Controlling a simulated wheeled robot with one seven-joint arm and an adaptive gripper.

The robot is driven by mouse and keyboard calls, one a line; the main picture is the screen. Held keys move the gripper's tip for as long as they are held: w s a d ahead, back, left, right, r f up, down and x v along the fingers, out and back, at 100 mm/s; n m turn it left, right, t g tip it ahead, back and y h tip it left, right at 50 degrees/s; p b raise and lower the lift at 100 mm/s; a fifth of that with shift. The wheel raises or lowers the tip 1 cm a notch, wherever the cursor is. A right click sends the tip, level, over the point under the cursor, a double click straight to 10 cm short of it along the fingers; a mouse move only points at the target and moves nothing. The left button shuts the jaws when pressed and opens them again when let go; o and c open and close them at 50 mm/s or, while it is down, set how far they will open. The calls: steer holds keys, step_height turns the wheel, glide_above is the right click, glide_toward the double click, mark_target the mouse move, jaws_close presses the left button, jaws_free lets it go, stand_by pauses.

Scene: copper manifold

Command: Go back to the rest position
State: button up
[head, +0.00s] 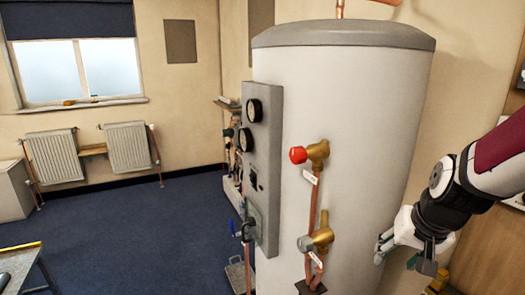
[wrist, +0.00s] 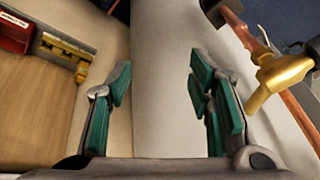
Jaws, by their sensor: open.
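My gripper (head: 403,253) is at the lower right in the head view, beside the right flank of the large white cylinder (head: 372,150) with a grey top. In the wrist view my gripper (wrist: 162,85) shows two teal-padded fingers spread apart with nothing between them. The cylinder's pale wall (wrist: 165,40) fills the space beyond the fingers. A brass valve with a red cap (head: 315,153) and a lower brass valve with a grey cap (head: 318,240) sit on copper pipe on the cylinder's front. A brass valve also shows in the wrist view (wrist: 282,78), right of the fingers.
A grey gauge panel (head: 262,165) is on the cylinder's left side. Two radiators (head: 127,147) stand under the window at the back left. A bench corner (head: 35,268) is at the lower left. Blue floor (head: 140,225) lies open between. A wooden board (wrist: 40,110) is left in the wrist view.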

steer(key=s+a+r+n, duration=0.2)
steer(key=s+a+r, duration=0.3)
steer(key=s, duration=0.3)
steer(key=s+a+r+n, duration=0.2)
steer(key=s+a+r, duration=0.3)
steer(key=s+r, duration=0.1)
steer(key=shift+s+a+n+t, duration=0.3)
steer(key=shift+s+n, duration=0.1)
steer(key=shift+s, duration=0.5)
